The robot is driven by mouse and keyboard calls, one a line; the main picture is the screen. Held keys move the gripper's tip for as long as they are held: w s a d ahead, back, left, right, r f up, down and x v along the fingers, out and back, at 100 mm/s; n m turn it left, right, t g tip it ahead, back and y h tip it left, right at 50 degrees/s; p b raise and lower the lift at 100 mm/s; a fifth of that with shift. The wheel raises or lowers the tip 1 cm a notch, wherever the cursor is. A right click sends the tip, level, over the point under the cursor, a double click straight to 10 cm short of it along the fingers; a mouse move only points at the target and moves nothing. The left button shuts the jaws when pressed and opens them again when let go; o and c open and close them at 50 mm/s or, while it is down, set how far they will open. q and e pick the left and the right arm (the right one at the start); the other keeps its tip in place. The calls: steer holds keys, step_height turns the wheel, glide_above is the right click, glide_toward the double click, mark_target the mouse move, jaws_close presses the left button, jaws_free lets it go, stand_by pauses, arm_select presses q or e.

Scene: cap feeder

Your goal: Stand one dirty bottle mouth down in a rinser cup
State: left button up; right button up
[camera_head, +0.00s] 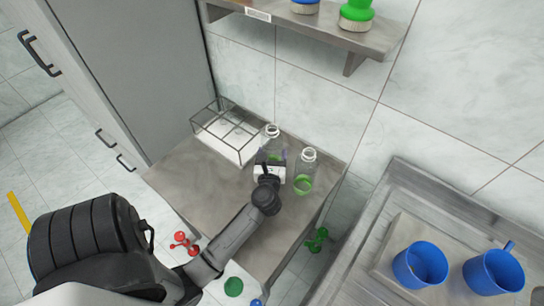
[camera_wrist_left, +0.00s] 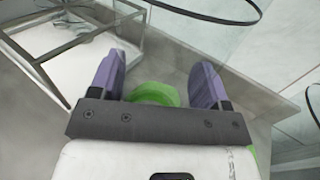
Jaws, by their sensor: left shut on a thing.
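A clear bottle (camera_head: 271,143) stands upright on the brown-grey table, with green showing low in it. My left gripper (camera_head: 270,160) is shut on this bottle from the near side and hides part of it. In the left wrist view the two purple fingers (camera_wrist_left: 158,85) are on either side of the green patch (camera_wrist_left: 154,93). A second clear bottle (camera_head: 305,170) with a green band near its base stands just to the right. Two blue cups (camera_head: 420,266) (camera_head: 494,271) stand on the metal counter at the lower right. My right gripper is not in view.
A wire-framed crate (camera_head: 229,142) with a white base stands behind and left of the bottles. A grey cabinet (camera_head: 135,70) borders the table's left. A wall shelf (camera_head: 300,26) holds green and blue brushes. A gap separates the table from the counter (camera_head: 385,205).

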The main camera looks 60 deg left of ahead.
mark_target(271, 134)
arm_select(q)
step_height(271, 134, up, 7)
steer(key=p, duration=0.2)
steer(key=shift+p, duration=0.35)
step_height(271, 134, up, 5)
steer(key=p, duration=0.4)
steer(key=shift+f, duration=0.15)
steer(key=shift+r+p, duration=0.45)
steer(key=shift+p, duration=0.15)
steer(key=shift+f, duration=0.15)
steer(key=shift+a, duration=0.1)
